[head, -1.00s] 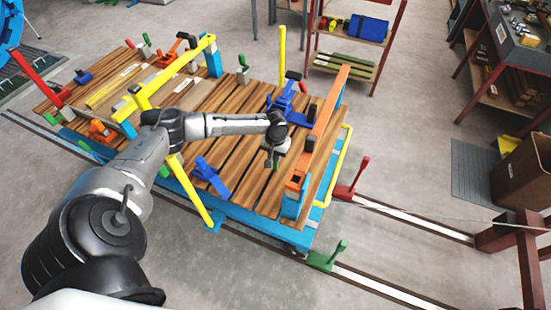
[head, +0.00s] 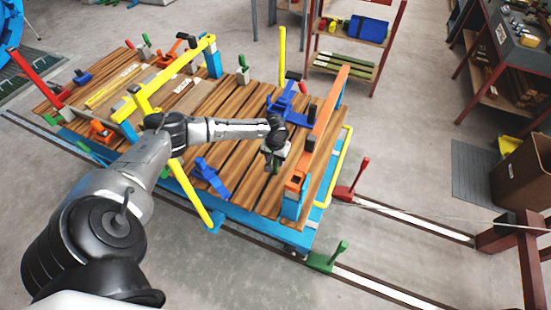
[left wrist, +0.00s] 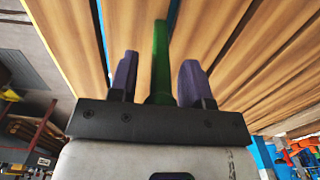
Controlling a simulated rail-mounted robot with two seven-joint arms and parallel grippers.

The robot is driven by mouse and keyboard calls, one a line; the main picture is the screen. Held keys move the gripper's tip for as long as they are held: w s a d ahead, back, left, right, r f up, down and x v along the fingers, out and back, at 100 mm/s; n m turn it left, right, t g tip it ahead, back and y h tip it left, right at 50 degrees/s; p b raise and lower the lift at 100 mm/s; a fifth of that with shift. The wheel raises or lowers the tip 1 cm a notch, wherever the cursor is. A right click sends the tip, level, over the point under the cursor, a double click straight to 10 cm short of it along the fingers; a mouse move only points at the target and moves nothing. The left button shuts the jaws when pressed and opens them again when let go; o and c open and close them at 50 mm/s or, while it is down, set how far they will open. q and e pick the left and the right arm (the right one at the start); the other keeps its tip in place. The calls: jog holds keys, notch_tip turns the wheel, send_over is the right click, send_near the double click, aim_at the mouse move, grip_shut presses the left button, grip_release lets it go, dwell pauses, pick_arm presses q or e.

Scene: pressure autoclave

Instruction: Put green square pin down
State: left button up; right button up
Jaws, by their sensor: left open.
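My left gripper (head: 272,166) is over the right part of the slatted wooden table (head: 228,155), just left of the orange bar (head: 318,130). In the left wrist view its two purple fingers (left wrist: 158,72) are apart. A green square pin (left wrist: 160,50) stands between them, with a gap visible on both sides. The pin's lower end is hidden by the gripper body, and its upper end shows in front of the wooden slats. In the head view the pin is mostly hidden by the gripper. My right gripper is not in view.
A blue clamp (head: 288,105) sits behind the gripper and a blue lever (head: 210,178) lies to its left. A yellow bar (head: 175,75) crosses the table's left part. A red lever (head: 358,178) and a green lever (head: 330,258) stand by the floor rails at right.

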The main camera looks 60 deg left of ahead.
pick_arm(q)
notch_tip(320, 180, up, 12)
jog(key=p, duration=0.3)
jog(key=shift+r, duration=0.15)
jog(key=shift+r, duration=0.1)
dwell(0.3)
